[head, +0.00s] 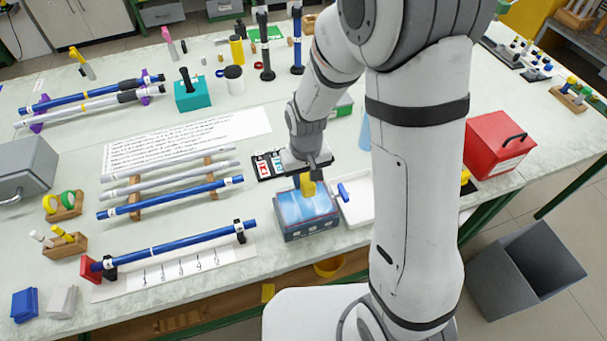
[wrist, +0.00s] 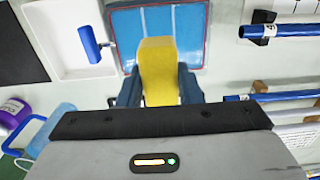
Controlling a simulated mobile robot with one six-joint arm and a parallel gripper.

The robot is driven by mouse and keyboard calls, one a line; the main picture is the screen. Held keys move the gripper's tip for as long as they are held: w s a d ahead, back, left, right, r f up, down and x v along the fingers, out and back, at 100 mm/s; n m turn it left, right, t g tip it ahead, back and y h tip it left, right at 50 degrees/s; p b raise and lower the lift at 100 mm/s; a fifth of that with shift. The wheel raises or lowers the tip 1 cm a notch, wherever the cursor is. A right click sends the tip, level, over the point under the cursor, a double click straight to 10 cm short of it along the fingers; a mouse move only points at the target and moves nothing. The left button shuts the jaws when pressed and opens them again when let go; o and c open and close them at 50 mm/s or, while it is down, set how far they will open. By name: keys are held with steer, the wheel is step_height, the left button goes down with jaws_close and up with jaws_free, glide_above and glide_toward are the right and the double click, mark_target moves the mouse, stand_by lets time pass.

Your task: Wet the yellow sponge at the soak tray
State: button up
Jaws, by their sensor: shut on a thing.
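The yellow sponge (wrist: 157,72) is held between the two dark jaws of my gripper (wrist: 158,88) in the wrist view. In the head view the sponge (head: 307,186) hangs from my gripper (head: 306,172), over the back part of the soak tray. The soak tray (head: 303,232) is a dark grey box with a blue, wet-looking inside. It also shows behind the sponge in the wrist view (wrist: 205,48). I cannot tell whether the sponge touches the blue surface.
A white tray (head: 359,211) with a blue-handled tool (head: 343,192) stands right beside the soak tray. A blue rod (head: 170,248) on supports lies to the left, with more rods behind it. A red box (head: 498,145) is at the right.

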steer(key=shift+f+b, duration=3.3)
steer(key=shift+f, duration=1.2)
steer(key=shift+r, duration=0.1)
steer(key=shift+s+r+p, duration=0.1)
steer(key=shift+r+p, duration=2.1)
steer(key=shift+r, duration=1.05)
steer(key=shift+r, duration=0.15)
steer(key=shift+r+p, duration=1.4)
steer(key=shift+r, duration=0.55)
steer(key=shift+f, duration=0.15)
